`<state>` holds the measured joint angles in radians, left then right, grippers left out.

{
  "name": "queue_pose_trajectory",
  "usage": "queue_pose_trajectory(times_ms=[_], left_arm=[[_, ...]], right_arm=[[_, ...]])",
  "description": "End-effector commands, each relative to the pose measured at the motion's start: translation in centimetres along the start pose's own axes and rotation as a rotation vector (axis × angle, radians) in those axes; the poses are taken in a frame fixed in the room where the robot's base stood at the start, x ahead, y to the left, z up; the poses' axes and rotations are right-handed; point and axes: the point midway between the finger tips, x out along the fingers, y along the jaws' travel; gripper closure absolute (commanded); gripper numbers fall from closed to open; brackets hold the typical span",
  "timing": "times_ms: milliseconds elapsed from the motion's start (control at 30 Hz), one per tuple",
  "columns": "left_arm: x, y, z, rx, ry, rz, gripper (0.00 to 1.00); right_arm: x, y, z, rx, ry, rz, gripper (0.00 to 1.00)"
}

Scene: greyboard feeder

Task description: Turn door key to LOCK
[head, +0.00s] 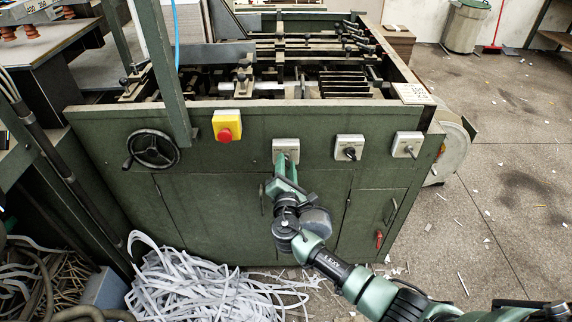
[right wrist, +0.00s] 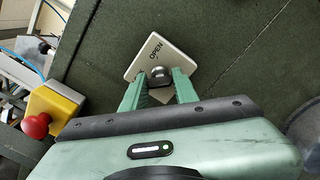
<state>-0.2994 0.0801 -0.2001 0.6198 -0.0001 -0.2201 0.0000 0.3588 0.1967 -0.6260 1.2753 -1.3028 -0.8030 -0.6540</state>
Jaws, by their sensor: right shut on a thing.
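My right gripper (head: 285,163) reaches up to this plate. In the right wrist view its two green fingers (right wrist: 160,79) are closed around a dark round key head (right wrist: 161,75) in front of the plate. The fingers hide part of the plate's lettering, so I cannot read the key's position. My left gripper is not in view.
To the left are a red stop button on a yellow box (head: 226,127) and a black handwheel (head: 152,149). To the right are two more switch plates (head: 342,143) (head: 401,140). White paper strips (head: 185,285) heap on the floor below. The right floor is mostly open.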

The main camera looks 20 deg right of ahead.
Motion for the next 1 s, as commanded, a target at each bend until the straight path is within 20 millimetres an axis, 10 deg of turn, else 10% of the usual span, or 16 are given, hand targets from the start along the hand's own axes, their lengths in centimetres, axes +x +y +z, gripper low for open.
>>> queue_pose_trajectory(times_ms=[433, 467, 533, 1000], left_arm=[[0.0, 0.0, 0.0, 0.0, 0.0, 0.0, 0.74], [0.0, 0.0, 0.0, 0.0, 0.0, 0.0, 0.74], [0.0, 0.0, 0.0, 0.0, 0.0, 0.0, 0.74], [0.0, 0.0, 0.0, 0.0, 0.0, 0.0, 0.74]], right_arm=[[-0.1, -0.1, -0.2, -0.013, 0.004, -0.001, 1.0], [-0.1, -0.1, -0.2, -0.013, 0.004, -0.001, 0.65], [-0.1, -0.1, -0.2, -0.012, 0.003, -0.001, 0.49], [-1.7, -0.1, -0.2, -0.009, 0.003, -0.001, 0.49]])
